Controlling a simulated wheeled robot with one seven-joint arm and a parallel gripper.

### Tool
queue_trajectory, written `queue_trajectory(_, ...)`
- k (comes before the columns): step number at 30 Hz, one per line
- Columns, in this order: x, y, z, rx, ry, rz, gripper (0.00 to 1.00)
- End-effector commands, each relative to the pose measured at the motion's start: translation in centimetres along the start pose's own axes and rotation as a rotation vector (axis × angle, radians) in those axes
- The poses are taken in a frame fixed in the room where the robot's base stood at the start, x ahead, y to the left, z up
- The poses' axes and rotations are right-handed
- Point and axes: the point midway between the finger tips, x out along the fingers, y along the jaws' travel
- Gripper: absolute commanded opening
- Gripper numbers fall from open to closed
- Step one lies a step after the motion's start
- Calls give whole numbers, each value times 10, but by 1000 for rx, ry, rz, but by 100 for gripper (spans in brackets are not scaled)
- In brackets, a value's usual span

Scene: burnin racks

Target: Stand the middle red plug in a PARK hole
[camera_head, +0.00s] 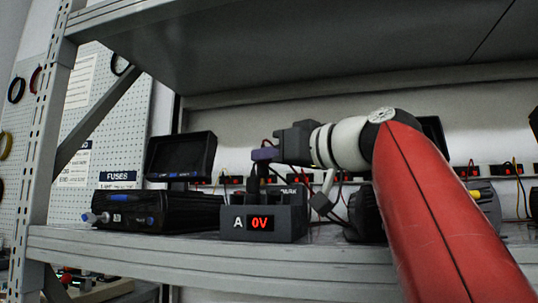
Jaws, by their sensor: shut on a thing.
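A dark grey block marked A (263,222) with a red 0V display stands on the shelf, with a small, hard to read label on its top right. Dark upright plugs or stems (254,183) rise from its top left. My gripper (265,154) is above the block, reaching in from the right, shut on a small plug whose body is mostly hidden by the jaws. A thin red lead shows just above the jaws. The plug's colour and its lower end cannot be made out. The PARK holes are not visible from this low angle.
A black instrument (158,210) with a small screen (180,156) above it stands left of the block. Black rounded items (365,213) and cables lie to the right, partly behind my red arm. A shelf board (300,40) hangs overhead; a perforated post (48,130) stands at left.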

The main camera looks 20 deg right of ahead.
Motion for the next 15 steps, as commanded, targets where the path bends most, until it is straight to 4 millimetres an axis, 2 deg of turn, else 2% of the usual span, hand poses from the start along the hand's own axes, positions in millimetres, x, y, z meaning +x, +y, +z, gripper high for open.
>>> queue_trajectory(1, 2, 8, 8, 14, -11, 4, 3)
queue_trajectory(2, 2, 8, 7, 14, -12, 4, 3)
queue_trajectory(15, 2, 6, -12, 9, -8, 4, 3)
